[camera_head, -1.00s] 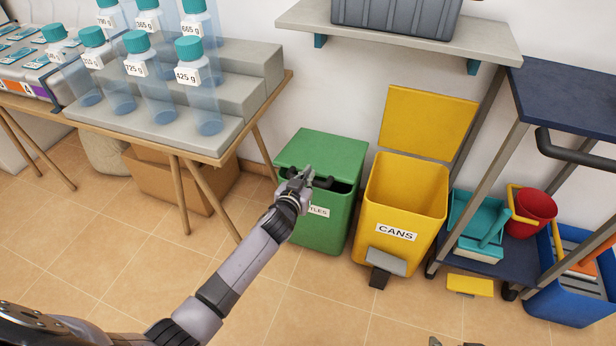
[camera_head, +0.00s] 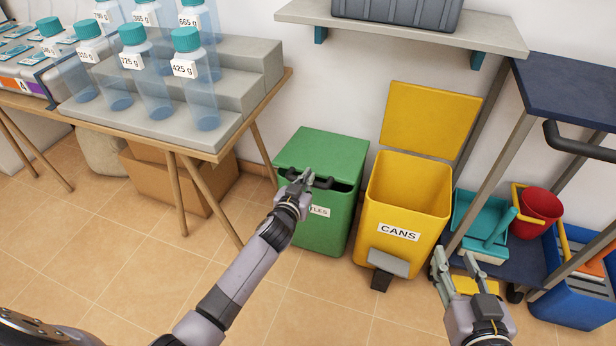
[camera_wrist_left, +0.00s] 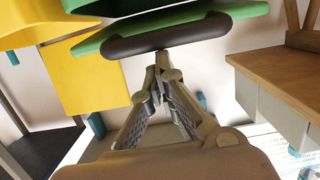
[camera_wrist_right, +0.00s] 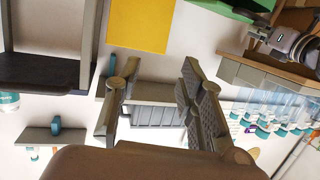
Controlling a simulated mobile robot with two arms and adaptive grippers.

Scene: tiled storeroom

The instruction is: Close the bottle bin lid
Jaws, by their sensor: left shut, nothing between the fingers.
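The green bottle bin (camera_head: 318,225) stands on the floor left of the cans bin. Its label is partly hidden by my left arm. Its green lid (camera_head: 325,148) lies low over the top, with a dark gap at the front edge. A dark handle (camera_head: 325,182) runs along the lid's front; it also shows in the left wrist view (camera_wrist_left: 168,38). My left gripper (camera_head: 308,177) is shut and empty, its fingertips (camera_wrist_left: 162,58) at the handle; I cannot tell whether they touch. My right gripper (camera_head: 455,256) is open and empty, in front of the shelf cart.
The yellow cans bin (camera_head: 400,205) stands right of the green bin with its lid up and a pedal in front. A wooden table (camera_head: 225,150) with bottles is on the left. A cart (camera_head: 565,100) with buckets is on the right. The front floor is clear.

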